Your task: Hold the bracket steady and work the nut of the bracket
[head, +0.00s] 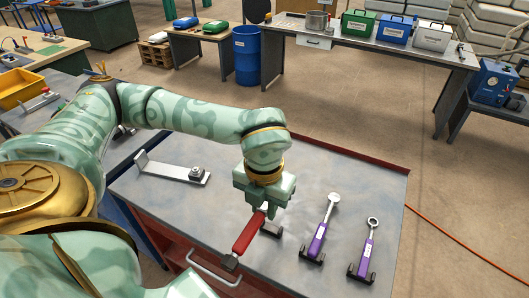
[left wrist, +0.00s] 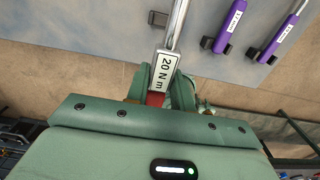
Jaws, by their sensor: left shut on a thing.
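The bracket (head: 165,170) is a pale metal strip with an upturned left end, lying on the grey workbench. A dark nut or bolt piece (head: 198,173) sits at its right end; its exact shape is too small to tell. My left gripper (head: 263,207) is to the right of the bracket, apart from it, and shut on a red-handled wrench (head: 248,232). In the left wrist view the wrench's "20 N m" label (left wrist: 164,68) and metal shaft show beyond the jaws. My right gripper is not in view.
Two purple-handled wrenches, one larger (head: 318,238) and one smaller (head: 366,254), rest on dark holders at the bench's right. A dark holder (head: 271,229) stands beside my left gripper. The grey bench top (head: 350,185) is clear behind them.

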